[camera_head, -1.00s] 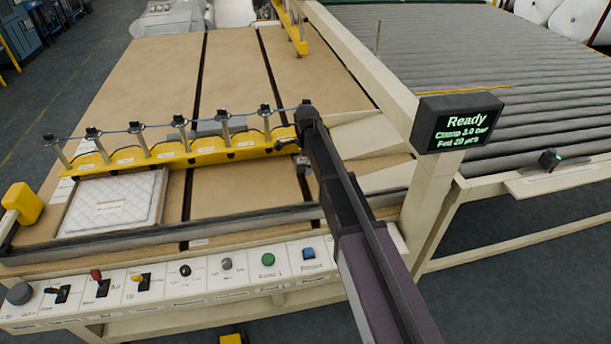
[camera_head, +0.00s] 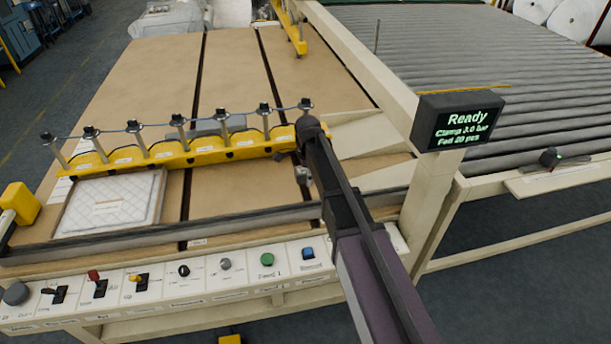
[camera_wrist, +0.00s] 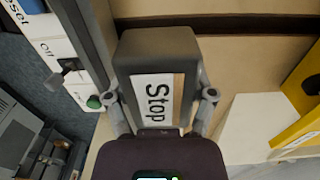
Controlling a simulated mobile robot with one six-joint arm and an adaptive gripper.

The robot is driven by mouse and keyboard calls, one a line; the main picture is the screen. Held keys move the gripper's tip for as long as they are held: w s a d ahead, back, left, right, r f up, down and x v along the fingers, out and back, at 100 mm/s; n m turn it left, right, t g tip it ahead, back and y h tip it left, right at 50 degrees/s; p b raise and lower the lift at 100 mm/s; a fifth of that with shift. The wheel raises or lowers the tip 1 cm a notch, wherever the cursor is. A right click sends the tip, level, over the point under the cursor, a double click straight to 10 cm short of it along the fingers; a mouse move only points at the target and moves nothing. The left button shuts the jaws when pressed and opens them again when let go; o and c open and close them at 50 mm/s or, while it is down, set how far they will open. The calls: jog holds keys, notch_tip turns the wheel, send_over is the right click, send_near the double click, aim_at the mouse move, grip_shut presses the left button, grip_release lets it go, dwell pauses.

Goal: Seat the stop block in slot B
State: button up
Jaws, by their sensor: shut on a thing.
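The stop block, a dark grey block with a white "Stop" label, fills the middle of the wrist view (camera_wrist: 155,55). My gripper (camera_wrist: 165,98) is shut on it, with one finger on each side. In the head view, my gripper (camera_head: 302,173) shows only as a small grey part beside my arm, low over the tan table; the block is hidden there. Dark slots run through the table, a left one (camera_head: 199,85) and a right one (camera_head: 269,75). I cannot read which slot is B.
A yellow clamp bar (camera_head: 205,152) with several posts crosses the table left of my arm. A quilted white pad (camera_head: 110,203) lies at the left. A dark rail (camera_head: 240,221) and control panel (camera_head: 210,275) line the front. A "Ready" display (camera_head: 457,122) stands at the right.

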jog(key=shift+f, duration=0.2)
jog(key=shift+f+b, duration=3.2)
jog(key=shift+b, duration=0.15)
jog(key=shift+f+b, duration=0.95)
jog(key=shift+b, duration=0.05)
dwell(1.0)
jog(key=o, duration=1.3)
jog(key=shift+c, duration=0.2)
jog(key=shift+r, duration=0.1)
